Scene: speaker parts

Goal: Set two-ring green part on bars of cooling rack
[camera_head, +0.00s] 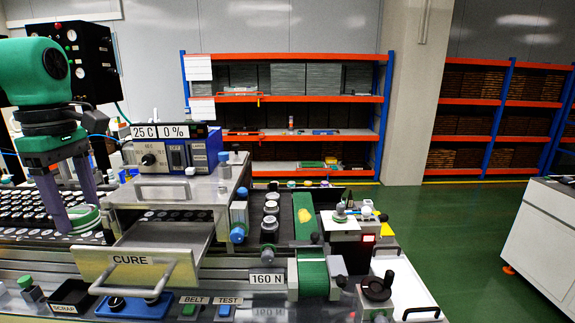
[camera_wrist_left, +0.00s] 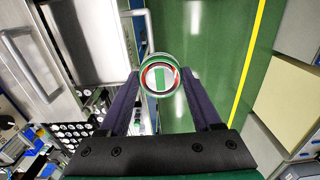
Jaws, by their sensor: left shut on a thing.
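My left gripper (camera_head: 72,214) comes down from the left and is shut on the two-ring green part (camera_head: 86,219). In the left wrist view the part (camera_wrist_left: 160,79) sits between the fingertips of the left gripper (camera_wrist_left: 160,88), showing a round face with a red and green rim and a green stripe. The part appears held above the bench, left of the CURE drawer. I cannot surely pick out the cooling rack or its bars. A dark tray with rows of round pieces (camera_head: 22,206) lies behind and left of the gripper. My right gripper is not in view.
The CURE drawer (camera_head: 128,264) stands pulled out, its handle sticking forward. The oven box (camera_head: 172,191) is above it. A press marked 160 N (camera_head: 267,279), a green belt (camera_head: 313,275) and knobs crowd the right side. Shelves (camera_head: 290,101) stand far behind.

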